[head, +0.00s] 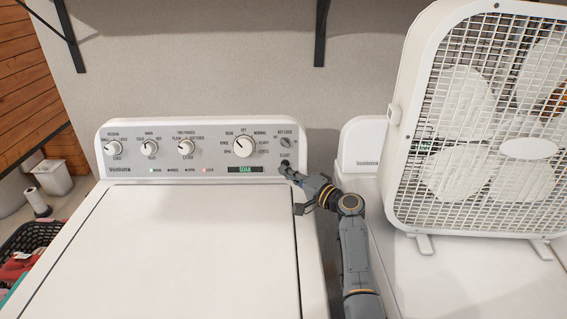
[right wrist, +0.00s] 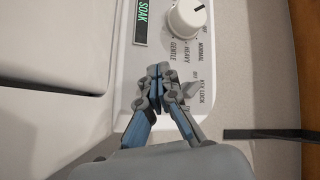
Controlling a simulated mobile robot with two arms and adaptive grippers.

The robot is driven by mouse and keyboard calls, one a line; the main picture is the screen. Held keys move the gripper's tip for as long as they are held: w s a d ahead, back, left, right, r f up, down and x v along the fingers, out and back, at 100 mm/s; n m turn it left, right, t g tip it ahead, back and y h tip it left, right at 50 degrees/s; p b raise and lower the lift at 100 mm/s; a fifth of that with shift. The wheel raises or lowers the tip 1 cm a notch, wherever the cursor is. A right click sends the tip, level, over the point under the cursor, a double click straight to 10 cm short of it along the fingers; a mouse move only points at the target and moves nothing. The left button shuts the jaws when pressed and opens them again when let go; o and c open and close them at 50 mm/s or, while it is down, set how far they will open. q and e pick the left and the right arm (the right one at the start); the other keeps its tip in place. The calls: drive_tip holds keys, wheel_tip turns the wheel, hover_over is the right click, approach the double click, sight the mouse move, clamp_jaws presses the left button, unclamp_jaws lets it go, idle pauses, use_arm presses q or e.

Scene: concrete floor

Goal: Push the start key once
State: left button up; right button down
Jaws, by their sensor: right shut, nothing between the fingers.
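The white washer's grey control panel (head: 215,150) spans its back edge. The START label and the dark start key (head: 285,163) are at the panel's right end, below the key lock knob (head: 286,142). My right gripper (head: 289,172) is shut and empty, with its fingertips at the start key and partly covering it. I cannot tell whether they touch it. In the right wrist view the closed fingertips (right wrist: 158,72) lie over the panel and hide the key. The display (head: 245,169) reads SOAK. My left gripper is not in view.
A large dial (head: 244,147) and three smaller knobs sit left of the key. The washer lid (head: 165,250) is closed. A white box fan (head: 485,120) stands on a second machine at right. A dark basket (head: 30,245) is at lower left.

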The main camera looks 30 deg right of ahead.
drive_tip(key=s, duration=0.1)
drive_tip(key=p, duration=0.1)
drive_tip(key=s+a+r, duration=0.1)
drive_tip(key=shift+s, duration=0.3)
drive_tip(key=shift+s+p, duration=0.2)
drive_tip(key=shift+p, duration=0.1)
drive_tip(key=shift+f, duration=0.1)
drive_tip(key=shift+s+a, duration=0.1)
